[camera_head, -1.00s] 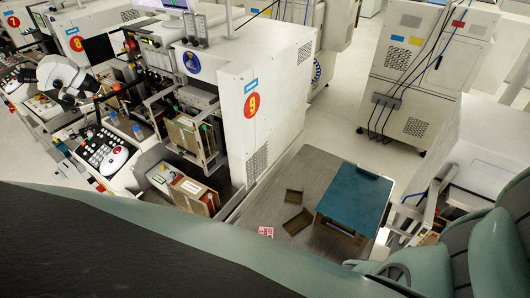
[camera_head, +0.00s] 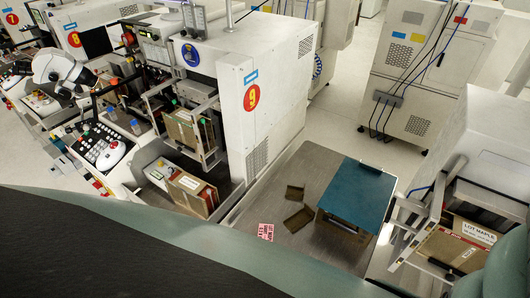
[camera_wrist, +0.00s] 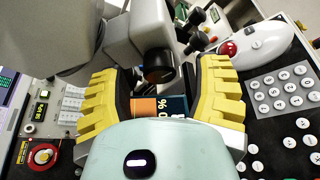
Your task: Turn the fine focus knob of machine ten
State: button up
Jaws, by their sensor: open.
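My gripper (camera_wrist: 165,98) shows in the wrist view with its two yellow ribbed fingers apart. A white microscope body (camera_wrist: 150,20) with a dark round barrel (camera_wrist: 158,66) is just beyond and between the fingers. An orange and dark panel (camera_wrist: 158,106) with a "%" mark shows in the gap. I cannot pick out the fine focus knob; it may be hidden behind the fingers or the microscope. No number ten is readable. In the head view the machine at the right edge (camera_head: 500,120) shows no number, and my gripper is out of view.
In the wrist view a keypad (camera_wrist: 285,92) and red ball (camera_wrist: 228,48) are right, a red knob (camera_wrist: 42,155) left.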

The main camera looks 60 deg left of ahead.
jog(key=shift+d, duration=0.1)
grip_shut()
dwell(0.7)
